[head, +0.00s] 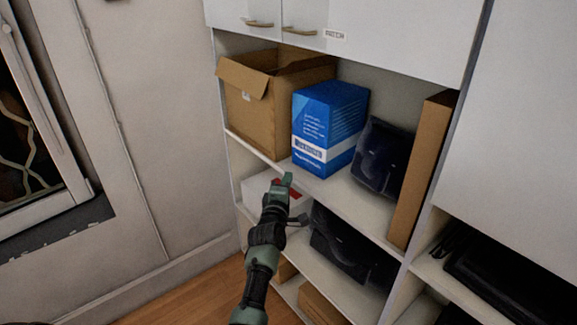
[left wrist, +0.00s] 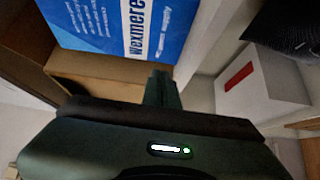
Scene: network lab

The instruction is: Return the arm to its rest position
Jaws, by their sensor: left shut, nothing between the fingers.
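My left arm reaches up from the bottom of the head view toward the shelf unit. My left gripper (head: 287,180) is at the front edge of the middle shelf, just below the blue box (head: 328,128). Its fingers look shut and empty. In the left wrist view the shut fingers (left wrist: 161,88) point toward the shelf, with the blue box (left wrist: 115,28) beyond them. I cannot tell from these frames whether the fingers touch the shelf edge. My right gripper is not in view.
An open cardboard box (head: 262,110), a dark wrapped item (head: 383,158) and a tall brown carton (head: 422,170) share the middle shelf (head: 345,197). A white box (left wrist: 262,88) with a red label sits below. The wooden floor (head: 190,298) is clear at lower left.

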